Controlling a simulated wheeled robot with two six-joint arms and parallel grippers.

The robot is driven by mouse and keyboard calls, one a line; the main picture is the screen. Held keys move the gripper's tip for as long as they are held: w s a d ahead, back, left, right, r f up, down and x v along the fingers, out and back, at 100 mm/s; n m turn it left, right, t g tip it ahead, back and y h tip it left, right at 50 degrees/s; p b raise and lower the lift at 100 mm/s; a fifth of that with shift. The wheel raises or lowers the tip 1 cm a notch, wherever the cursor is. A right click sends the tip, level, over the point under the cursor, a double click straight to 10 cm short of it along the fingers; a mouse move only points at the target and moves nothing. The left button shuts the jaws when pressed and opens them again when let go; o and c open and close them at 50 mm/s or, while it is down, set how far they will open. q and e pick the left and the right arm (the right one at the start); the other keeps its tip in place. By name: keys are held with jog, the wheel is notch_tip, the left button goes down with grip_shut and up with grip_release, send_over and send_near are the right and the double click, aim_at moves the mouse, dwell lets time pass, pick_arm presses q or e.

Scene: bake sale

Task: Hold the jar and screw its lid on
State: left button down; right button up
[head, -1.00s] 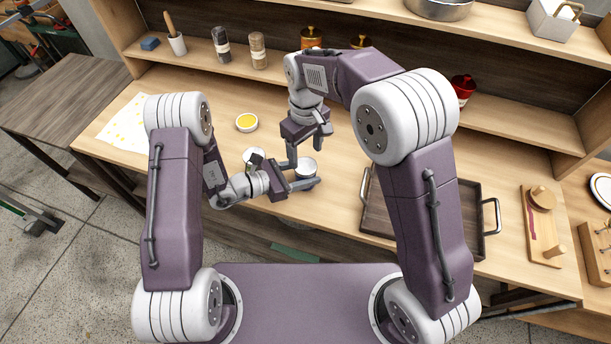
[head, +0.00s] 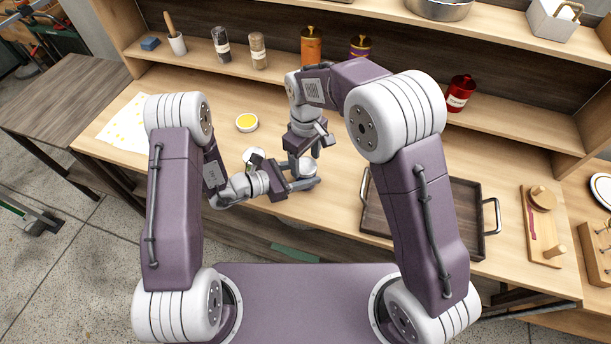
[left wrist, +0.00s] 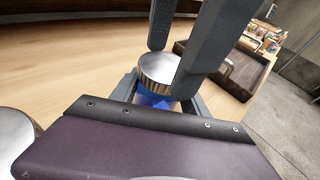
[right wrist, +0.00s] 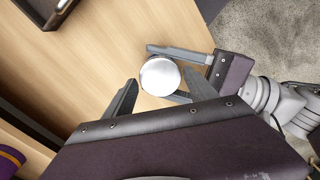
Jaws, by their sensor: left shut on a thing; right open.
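The jar has a blue body (left wrist: 152,98) under a silver ribbed lid (left wrist: 160,62). The lid sits on top of the jar and looks level; whether it is tight I cannot tell. In the head view the lid (head: 308,167) shows partly behind the right fingers. My left gripper (head: 306,182) is shut around the jar body, low over the counter, and its fingers flank the jar in the right wrist view (right wrist: 178,75). My right gripper (head: 303,160) points down from above, open, with its fingers on either side of the lid; contact is not clear.
A second round silver-topped object (left wrist: 12,138) stands beside my left gripper. A yellow-filled dish (head: 246,122) lies behind on the counter. A dark tray (head: 425,235) with handles is to the right. Canisters and shakers (head: 258,50) stand on the back shelf.

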jog(key=shift+f, duration=0.45)
jog(key=shift+c, duration=0.3)
jog(key=c, duration=1.2)
jog(key=o, duration=1.6)
notch_tip(320, 180, up, 12)
jog(key=shift+r, duration=0.1)
